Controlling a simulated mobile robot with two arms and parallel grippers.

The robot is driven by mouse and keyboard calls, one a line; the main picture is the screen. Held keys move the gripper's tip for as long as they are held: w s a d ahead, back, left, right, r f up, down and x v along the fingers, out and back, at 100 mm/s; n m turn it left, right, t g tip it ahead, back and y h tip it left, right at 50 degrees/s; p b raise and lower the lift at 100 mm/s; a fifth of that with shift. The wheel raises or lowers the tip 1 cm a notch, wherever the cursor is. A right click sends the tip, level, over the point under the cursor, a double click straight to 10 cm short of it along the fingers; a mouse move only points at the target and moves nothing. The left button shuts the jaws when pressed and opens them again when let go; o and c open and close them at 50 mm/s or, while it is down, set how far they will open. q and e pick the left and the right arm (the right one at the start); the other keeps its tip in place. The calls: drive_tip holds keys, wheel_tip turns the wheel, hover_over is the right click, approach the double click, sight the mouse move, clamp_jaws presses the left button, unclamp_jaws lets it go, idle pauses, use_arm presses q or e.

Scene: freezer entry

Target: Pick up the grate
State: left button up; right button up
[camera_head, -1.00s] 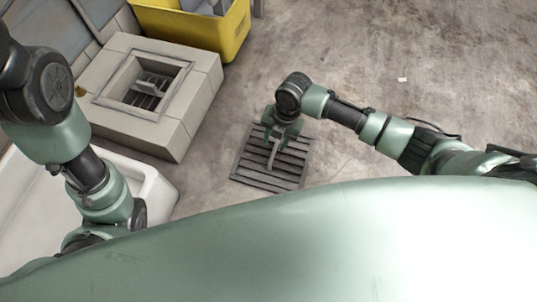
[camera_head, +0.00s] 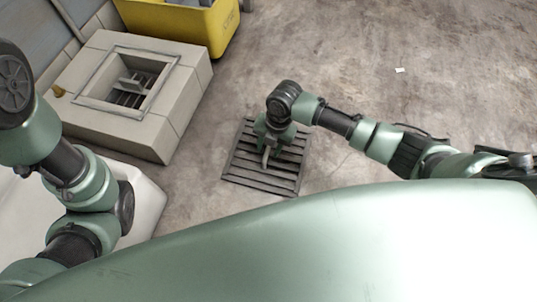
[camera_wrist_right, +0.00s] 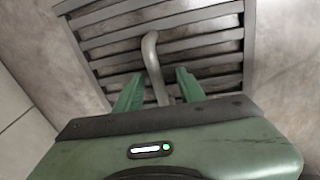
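The grate (camera_head: 290,170) is a dark square of slatted metal lying flat on the concrete floor. It fills much of the right wrist view (camera_wrist_right: 205,44). A curved grey handle (camera_wrist_right: 152,58) stands up from its slats. My right gripper (camera_head: 266,146) is above the grate, at the handle. In the right wrist view its two green fingers (camera_wrist_right: 160,88) are apart, with the handle running between them and no clear contact. Part of the handle is hidden by the gripper body. My left arm shows at the left edge, but its gripper is out of view.
A pale block-walled pit (camera_head: 185,100) with a square opening stands left of the grate. A yellow bin (camera_head: 222,32) is behind it. A white rounded tub (camera_head: 150,200) is at the lower left, by my left arm. The floor to the right is mostly clear.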

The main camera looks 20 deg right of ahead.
drive_tip(key=shift+f, duration=0.2)
idle(0.6)
drive_tip(key=shift+c, duration=0.3)
clamp_jaws()
idle(1.0)
